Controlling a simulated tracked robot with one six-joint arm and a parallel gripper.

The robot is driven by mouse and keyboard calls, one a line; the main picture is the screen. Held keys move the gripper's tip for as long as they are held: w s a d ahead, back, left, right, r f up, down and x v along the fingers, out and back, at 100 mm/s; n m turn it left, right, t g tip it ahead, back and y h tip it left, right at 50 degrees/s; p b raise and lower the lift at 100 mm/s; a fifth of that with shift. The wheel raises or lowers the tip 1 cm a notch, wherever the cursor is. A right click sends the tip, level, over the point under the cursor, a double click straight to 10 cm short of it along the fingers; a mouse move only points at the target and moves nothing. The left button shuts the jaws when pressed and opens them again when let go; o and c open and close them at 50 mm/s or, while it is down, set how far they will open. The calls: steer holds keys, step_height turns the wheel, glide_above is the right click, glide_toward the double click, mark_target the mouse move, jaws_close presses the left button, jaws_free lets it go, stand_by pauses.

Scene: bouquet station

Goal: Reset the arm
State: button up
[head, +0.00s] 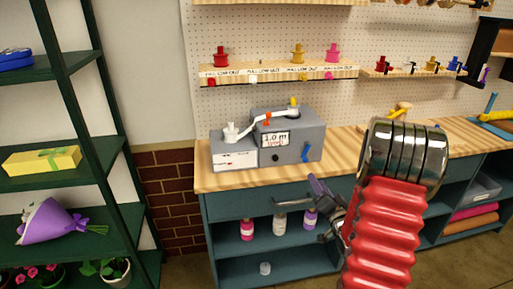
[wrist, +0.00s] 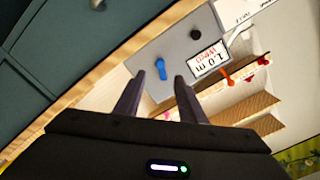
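My gripper (head: 322,205) is in front of the wooden counter in the head view, near the end of my red ribbed arm. In the wrist view its two dark fingers (wrist: 159,82) stand apart with nothing held between them. Beyond the fingertips is the grey machine (head: 291,134), with a blue lever (head: 306,152) and a small display reading "1.0 m". The machine also shows in the wrist view (wrist: 175,48), tilted, and its blue lever (wrist: 160,69) appears between the fingers. My gripper looks clear of the machine. My arm hides part of the counter and shelf.
The wooden counter (head: 225,182) has open shelves below, holding several bottles (head: 279,224). A pegboard ledge (head: 280,75) carries coloured spools above. A dark green rack (head: 115,190) at left holds a yellow box (head: 42,161) and a purple-wrapped bouquet (head: 50,223).

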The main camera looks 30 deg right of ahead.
steer(key=s+d+f+n+g, duration=0.1)
steer(key=s+f+g, duration=0.2)
steer(key=f, duration=0.3)
steer(key=s+d+f+g, duration=0.1)
steer(key=s+f+g, duration=0.1)
steer(key=f+g, duration=0.3)
steer(key=s+a+f+n+g, duration=0.1)
steer(key=s+a+n+g, duration=0.15)
steer(key=s, duration=0.25)
steer(key=s+a+r+n+y, duration=0.1)
steer(key=s+a+r, duration=0.3)
steer(key=a+r, duration=0.4)
steer(key=s+a+r+n+g+y, duration=0.1)
steer(key=s+a+r+n, duration=0.3)
steer(key=a, duration=1.3)
steer(key=s+a+r+n+y, duration=0.3)
steer(key=s+a+r, duration=0.1)
steer(key=a+r, duration=0.9)
steer(key=shift+d+r, duration=0.1)
steer(key=shift+d, duration=0.05)
